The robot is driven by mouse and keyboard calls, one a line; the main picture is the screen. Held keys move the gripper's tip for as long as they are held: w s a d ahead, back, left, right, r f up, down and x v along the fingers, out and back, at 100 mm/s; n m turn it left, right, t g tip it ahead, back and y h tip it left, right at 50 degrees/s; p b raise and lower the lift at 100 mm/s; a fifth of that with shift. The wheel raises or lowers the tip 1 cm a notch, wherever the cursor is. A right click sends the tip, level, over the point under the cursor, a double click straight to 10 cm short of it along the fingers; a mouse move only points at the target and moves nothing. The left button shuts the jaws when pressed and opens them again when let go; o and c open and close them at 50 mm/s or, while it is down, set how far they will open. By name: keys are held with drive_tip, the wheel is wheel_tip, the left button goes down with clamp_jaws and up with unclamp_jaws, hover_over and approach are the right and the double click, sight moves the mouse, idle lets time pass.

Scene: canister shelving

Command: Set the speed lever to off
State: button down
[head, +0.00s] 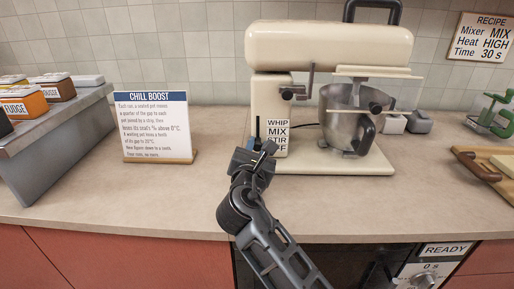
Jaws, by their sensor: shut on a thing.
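The cream stand mixer (330,45) stands on the counter with a steel bowl (345,118) under its head. A white speed label (277,127) on its column reads WHIP, MIX, STIR and a partly covered last line ending in F. A thin dark upright strip (257,127) shows at the label's left edge. My gripper (264,148) is at the lower left of the label, beside the STIR and bottom lines. It is shut on the speed lever, which is mostly hidden behind the fingers, so its exact setting is hard to tell.
A CHILL BOOST sign (156,125) stands to the left. A grey rack (55,140) with labelled boxes is at far left. Bare counter lies between sign and mixer.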

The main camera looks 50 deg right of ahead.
wheel_tip(320, 180, down, 3)
drive_tip(key=shift+a+b, duration=0.1)
drive_tip(key=shift+b, duration=0.35)
drive_tip(key=c, duration=0.9)
unclamp_jaws()
drive_tip(key=shift+c, duration=0.2)
drive_tip(key=v, duration=0.7)
drive_tip(key=shift+s+a+b, duration=0.2)
drive_tip(key=shift+a+b, duration=0.1)
drive_tip(key=shift+a, duration=0.05)
